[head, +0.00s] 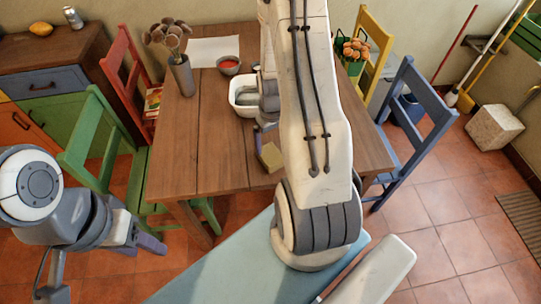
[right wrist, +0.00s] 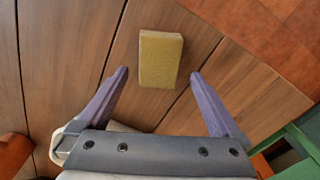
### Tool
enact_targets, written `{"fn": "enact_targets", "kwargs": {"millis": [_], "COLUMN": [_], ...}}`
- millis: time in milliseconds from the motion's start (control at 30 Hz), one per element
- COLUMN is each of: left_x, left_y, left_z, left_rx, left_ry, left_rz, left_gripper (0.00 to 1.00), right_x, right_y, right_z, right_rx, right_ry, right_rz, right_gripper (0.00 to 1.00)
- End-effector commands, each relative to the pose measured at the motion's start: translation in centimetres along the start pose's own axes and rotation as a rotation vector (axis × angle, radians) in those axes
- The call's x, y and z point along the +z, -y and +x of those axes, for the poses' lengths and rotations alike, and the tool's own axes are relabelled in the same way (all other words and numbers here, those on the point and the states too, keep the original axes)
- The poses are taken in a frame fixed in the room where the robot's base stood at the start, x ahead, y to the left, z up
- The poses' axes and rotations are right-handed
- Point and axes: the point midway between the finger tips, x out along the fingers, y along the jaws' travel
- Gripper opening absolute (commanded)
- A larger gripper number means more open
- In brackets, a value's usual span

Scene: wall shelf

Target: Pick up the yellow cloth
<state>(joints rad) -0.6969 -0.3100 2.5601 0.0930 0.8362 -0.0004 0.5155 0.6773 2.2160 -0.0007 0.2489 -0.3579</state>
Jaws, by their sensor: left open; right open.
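The yellow cloth (head: 270,157) lies on the wooden table near its front edge, just left of my right arm in the head view. In the right wrist view the yellow cloth (right wrist: 160,58) looks like a flat, thick rectangular block. My right gripper (right wrist: 158,73) is open, with one purple finger on each side of the cloth and visible gaps between. Whether the fingertips are above the tabletop or at its height, I cannot tell. In the head view my right arm hides most of that gripper. My left gripper (head: 140,246) is open and empty, low at the left, away from the table.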

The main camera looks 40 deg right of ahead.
Motion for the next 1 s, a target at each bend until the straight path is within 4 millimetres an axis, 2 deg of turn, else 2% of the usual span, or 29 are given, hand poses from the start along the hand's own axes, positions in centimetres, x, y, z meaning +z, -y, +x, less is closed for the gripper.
{"fn": "enact_targets", "kwargs": {"millis": [100, 367, 633, 967, 1000], "left_x": [0.0, 0.0, -0.1, -0.1, -0.1], "left_y": [0.0, 0.0, -0.1, -0.1, -0.1], "left_z": [-0.1, -0.5, -1.2, -1.2, -1.2], "left_rx": [0.000, 0.000, 0.000, 0.000, 0.000], "left_ry": [0.000, 0.000, 0.000, 0.000, 0.000], "left_rz": [0.000, 0.000, 0.000, 0.000, 0.000], "left_gripper": [0.50, 0.50, 0.50, 0.50, 0.50], "right_x": [0.0, -0.3, -0.9, -0.9, -0.9], "right_y": [0.0, 0.0, -0.2, -0.2, -0.2], "right_z": [1.7, 3.5, 7.0, 7.7, 7.7], "right_rx": [-0.001, -0.001, 0.000, 0.001, 0.001], "right_ry": [0.002, 0.002, 0.002, -0.001, -0.001], "right_rz": [0.000, 0.000, 0.000, 0.001, 0.001], "right_gripper": [1.00, 1.00, 1.00, 1.00, 0.89]}}
